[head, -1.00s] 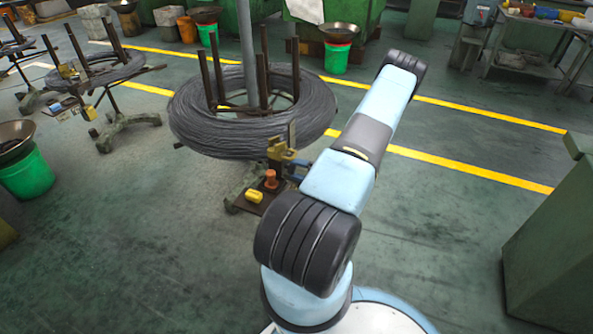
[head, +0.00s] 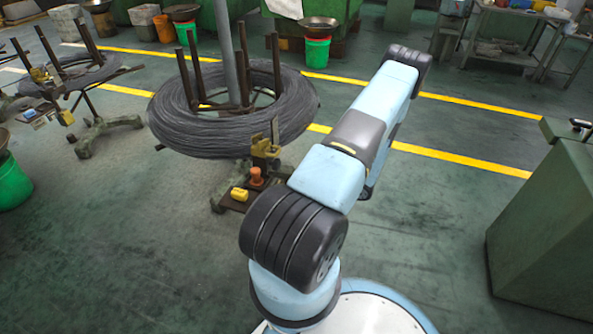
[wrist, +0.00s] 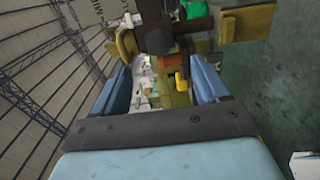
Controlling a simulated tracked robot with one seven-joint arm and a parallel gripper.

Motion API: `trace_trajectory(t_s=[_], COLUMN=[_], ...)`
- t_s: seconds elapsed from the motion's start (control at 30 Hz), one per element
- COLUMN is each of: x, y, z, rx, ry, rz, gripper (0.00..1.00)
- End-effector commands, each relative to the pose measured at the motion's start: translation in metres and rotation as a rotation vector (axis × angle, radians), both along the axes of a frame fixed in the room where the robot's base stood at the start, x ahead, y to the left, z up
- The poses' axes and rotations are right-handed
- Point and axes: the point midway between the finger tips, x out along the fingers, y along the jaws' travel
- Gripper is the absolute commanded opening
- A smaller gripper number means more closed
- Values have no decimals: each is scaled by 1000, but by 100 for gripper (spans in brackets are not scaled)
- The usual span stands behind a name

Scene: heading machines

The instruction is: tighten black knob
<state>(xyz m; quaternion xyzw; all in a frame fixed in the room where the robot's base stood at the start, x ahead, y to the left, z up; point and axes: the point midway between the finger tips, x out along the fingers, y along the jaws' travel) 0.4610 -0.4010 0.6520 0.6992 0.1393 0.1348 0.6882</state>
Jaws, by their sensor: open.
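My gripper (wrist: 158,66) is open in the wrist view, with its two blue fingers apart and nothing held between them. A dark, rounded knob-like part (wrist: 182,42) is beyond the fingertips, near the top, on a dark bar between yellow-brown plates; it appears to be the black knob. It is apart from the fingers. In the head view, the yellow clamp fixture (head: 265,150) stands at the front of the wire coil stand, just left of my arm. The knob cannot be made out there, and my arm hides my gripper.
A large wire coil (head: 180,130) sits on a stand with upright posts. A yellow block (head: 239,195) and an orange part (head: 256,177) are on its low front plate. A green cabinet (head: 545,230) stands at right. Floor at lower left is clear.

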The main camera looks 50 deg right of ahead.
Motion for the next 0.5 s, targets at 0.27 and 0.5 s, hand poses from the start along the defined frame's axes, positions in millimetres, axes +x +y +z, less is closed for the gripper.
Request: trace_trajectory(t_s=[0.27, 0.5], x=[-21, -22], y=[-9, -9], z=[0, 0], rx=[0, 0], ry=[0, 0], rz=[0, 1], gripper=[74, 74])
